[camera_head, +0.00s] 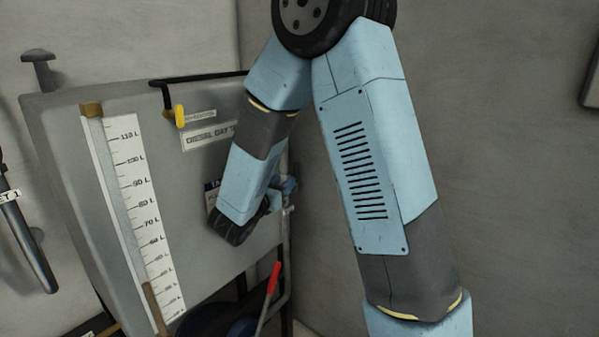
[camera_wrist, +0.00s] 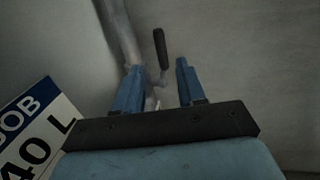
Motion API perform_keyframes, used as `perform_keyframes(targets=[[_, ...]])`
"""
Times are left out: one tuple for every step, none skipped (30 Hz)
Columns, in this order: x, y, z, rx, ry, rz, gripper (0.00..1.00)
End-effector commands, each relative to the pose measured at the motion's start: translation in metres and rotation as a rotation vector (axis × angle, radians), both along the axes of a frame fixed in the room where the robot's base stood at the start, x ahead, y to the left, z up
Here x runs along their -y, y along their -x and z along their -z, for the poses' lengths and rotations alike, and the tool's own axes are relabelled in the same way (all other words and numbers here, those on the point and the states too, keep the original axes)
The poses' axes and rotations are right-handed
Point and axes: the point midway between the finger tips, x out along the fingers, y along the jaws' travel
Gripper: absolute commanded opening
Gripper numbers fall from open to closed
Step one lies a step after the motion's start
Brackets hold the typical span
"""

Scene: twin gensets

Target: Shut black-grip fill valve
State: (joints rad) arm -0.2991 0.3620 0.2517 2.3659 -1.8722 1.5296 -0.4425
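The black-grip valve lever (camera_wrist: 160,46) shows in the wrist view, just beyond my fingertips. Its black grip points up the picture and a thin metal stem runs down from it toward the gap between my fingers. My gripper (camera_wrist: 158,65) is open, with one blue finger on each side of the stem's line; I see no clear contact. The valve body is mostly hidden behind the gripper. In the head view my gripper (camera_head: 284,190) is small beside the tank's right edge, partly covered by my wrist, and the black grip cannot be made out there.
A grey day tank (camera_head: 205,240) with a litre scale (camera_head: 140,200) stands at left. A red-grip lever (camera_head: 273,279) is below my gripper, and a yellow grip (camera_head: 180,116) is at the tank's top. A pipe (camera_wrist: 117,30) runs close to my left finger; a sign (camera_wrist: 40,130) is at left.

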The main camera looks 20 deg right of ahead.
Motion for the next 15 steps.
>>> perform_keyframes(targets=[[0.008,-0.007,0.0,0.001,0.001,0.003,0.4],[0.011,-0.011,0.0,0.001,0.001,0.004,0.4],[0.016,-0.016,0.0,0.0,0.0,0.004,0.4],[0.019,-0.02,0.0,0.0,0.0,0.003,0.4],[0.024,-0.024,0.0,-0.001,0.001,0.004,0.4],[0.028,-0.029,0.0,0.0,0.0,0.005,0.4],[0.031,-0.033,0.0,0.001,0.001,0.004,0.4],[0.035,-0.036,0.0,0.0,0.0,0.004,0.4],[0.039,-0.041,0.0,0.0,0.0,0.004,0.4],[0.042,-0.044,0.0,0.0,0.0,0.003,0.4],[0.045,-0.047,0.0,0.0,0.0,0.003,0.4],[0.048,-0.05,0.0,0.001,-0.001,0.004,0.4],[0.05,-0.053,0.0,0.001,-0.001,0.004,0.4],[0.052,-0.056,0.0,0.001,-0.001,0.003,0.4],[0.055,-0.058,0.0,0.001,-0.001,0.002,0.4]])
